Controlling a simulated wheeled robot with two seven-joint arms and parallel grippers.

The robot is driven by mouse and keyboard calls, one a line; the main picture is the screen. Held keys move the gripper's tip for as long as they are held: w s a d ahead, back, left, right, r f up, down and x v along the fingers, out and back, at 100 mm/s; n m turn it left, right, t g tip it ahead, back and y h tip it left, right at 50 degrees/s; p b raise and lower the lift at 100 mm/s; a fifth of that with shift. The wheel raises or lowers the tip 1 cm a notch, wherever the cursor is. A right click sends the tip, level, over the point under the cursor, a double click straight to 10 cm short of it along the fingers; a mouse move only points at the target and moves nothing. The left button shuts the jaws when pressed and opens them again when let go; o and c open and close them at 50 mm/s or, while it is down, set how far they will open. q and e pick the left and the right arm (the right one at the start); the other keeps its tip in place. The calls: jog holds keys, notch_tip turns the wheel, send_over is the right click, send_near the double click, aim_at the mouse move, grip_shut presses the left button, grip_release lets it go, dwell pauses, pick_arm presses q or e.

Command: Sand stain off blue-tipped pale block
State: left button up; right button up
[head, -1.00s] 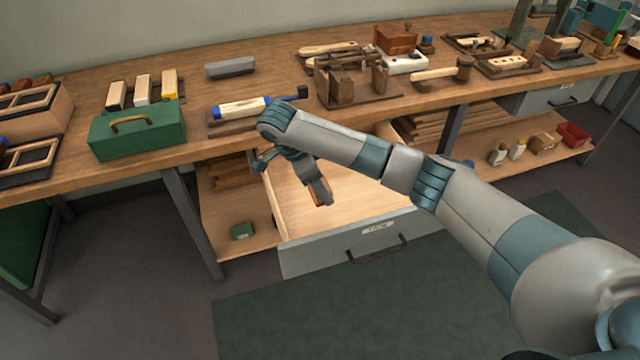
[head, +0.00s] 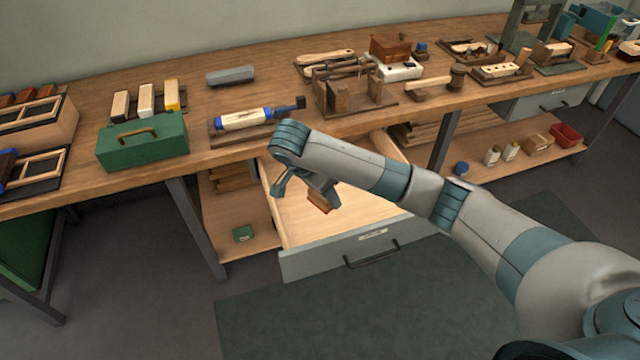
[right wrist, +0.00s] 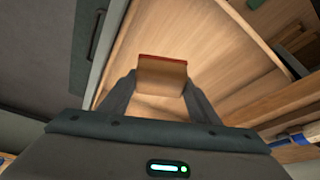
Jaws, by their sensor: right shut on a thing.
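The pale block with blue ends (head: 243,119) lies on a dark wooden holder (head: 216,138) at the bench's front edge. A clamp-like dark end sits at its right. Any stain on it is too small to tell. My right gripper (head: 314,200) is over the open drawer, in front of and below the bench top. It is shut on a small tan and red-brown sanding block (right wrist: 162,76), seen between the fingers in the right wrist view. My left gripper is not in view.
The open drawer (head: 345,252) sticks out under the bench. A green toolbox (head: 142,141) stands left of the holder, with several pale blocks behind it. A grey bar (head: 230,76) lies behind the holder. A wooden rack (head: 345,95) stands to its right.

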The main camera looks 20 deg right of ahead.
pick_arm(q)
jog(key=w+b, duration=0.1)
jog(key=b, duration=0.1)
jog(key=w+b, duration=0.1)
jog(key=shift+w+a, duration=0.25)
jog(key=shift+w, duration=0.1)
pick_arm(e)
jog(key=s+d+n+t+y, duration=0.1)
jog(key=s+n+y, duration=0.3)
jog(key=s+n, duration=0.7)
jog(key=shift+s+n+t, duration=0.2)
jog(key=shift+n+t, duration=0.6)
jog(key=shift+n, duration=0.1)
jog(key=shift+f, duration=0.1)
